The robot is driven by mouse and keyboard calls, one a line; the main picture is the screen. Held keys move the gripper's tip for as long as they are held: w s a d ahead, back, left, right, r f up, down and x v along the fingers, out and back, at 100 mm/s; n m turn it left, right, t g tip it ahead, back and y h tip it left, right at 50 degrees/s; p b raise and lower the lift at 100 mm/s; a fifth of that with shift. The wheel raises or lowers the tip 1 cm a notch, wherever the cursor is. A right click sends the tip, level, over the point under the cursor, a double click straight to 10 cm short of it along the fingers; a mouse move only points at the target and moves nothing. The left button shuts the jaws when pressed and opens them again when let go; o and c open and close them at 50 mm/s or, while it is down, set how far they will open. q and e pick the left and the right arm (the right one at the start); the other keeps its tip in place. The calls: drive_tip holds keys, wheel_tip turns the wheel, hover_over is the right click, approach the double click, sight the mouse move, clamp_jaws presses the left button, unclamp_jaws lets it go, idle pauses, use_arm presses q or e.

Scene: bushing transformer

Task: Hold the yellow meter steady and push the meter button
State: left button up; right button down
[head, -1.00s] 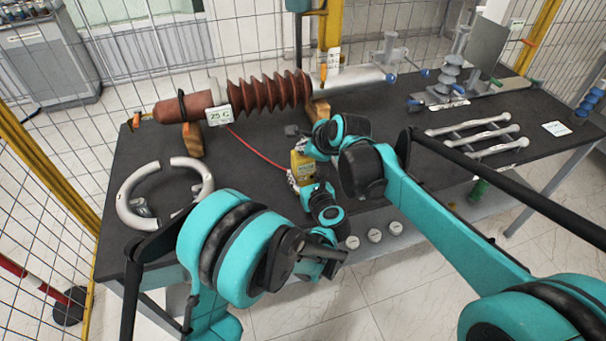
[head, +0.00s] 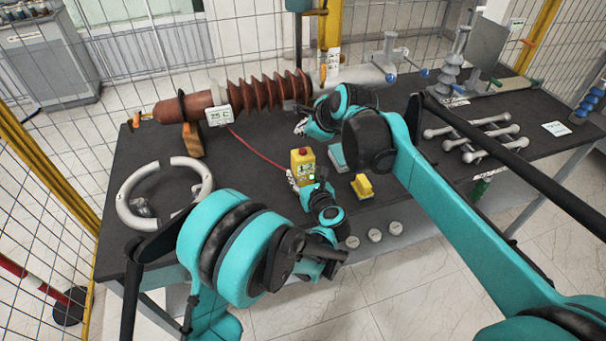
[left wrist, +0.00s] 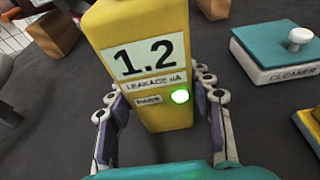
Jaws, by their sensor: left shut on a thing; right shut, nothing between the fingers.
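The yellow meter (head: 302,165) stands upright on the dark table, with a red button (head: 303,151) on its top. In the left wrist view the meter (left wrist: 150,42) shows "1.2", "LEAKAGE uA", "PASS" and a lit green light (left wrist: 180,96). My left gripper (left wrist: 160,122) is shut on the meter, with a finger on each side of it. My right gripper (head: 301,126) is shut and empty, behind the meter near the brown bushing; its fingertips are small and partly hidden by the arm.
A ribbed brown bushing (head: 262,93) lies at the back with a "25 C" display (head: 219,115). A teal-topped cleaner block (left wrist: 285,45) and a yellow block (head: 362,186) are right of the meter. A white ring (head: 127,210) lies left. Metal rods (head: 480,140) lie right.

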use_arm(q)
drive_tip(key=o, duration=1.5)
